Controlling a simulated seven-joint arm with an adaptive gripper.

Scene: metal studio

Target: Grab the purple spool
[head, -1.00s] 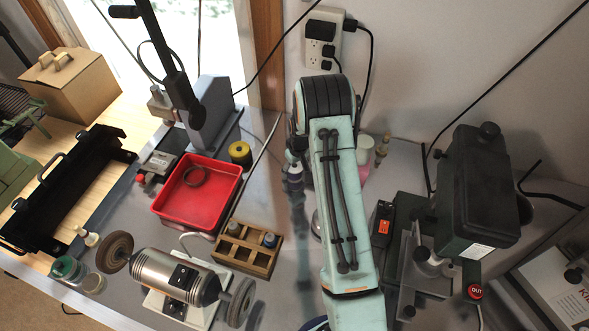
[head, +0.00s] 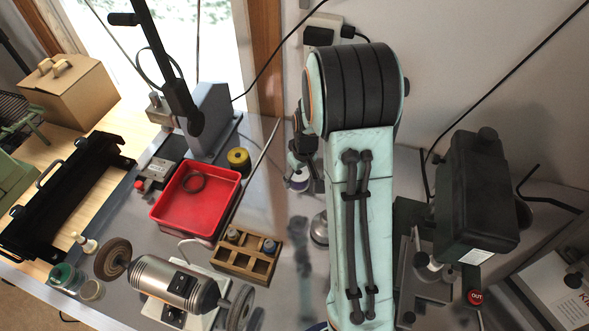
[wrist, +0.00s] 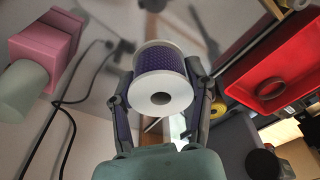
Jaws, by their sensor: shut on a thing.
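The purple spool (wrist: 160,80) has white end flanges and a purple wound middle. In the wrist view it sits between the two fingers of my gripper (wrist: 165,100), one finger against each side. My gripper is shut on it. In the head view the spool (head: 299,180) shows small, left of my arm, with the white end down and my gripper (head: 302,165) above it. My arm partly hides the area to the right. The spool appears held above the grey bench.
A red tray (head: 168,213) with a dark ring in it lies to the left. A yellow spool (head: 239,157) stands behind it. A dark machine (head: 475,195) stands at right.

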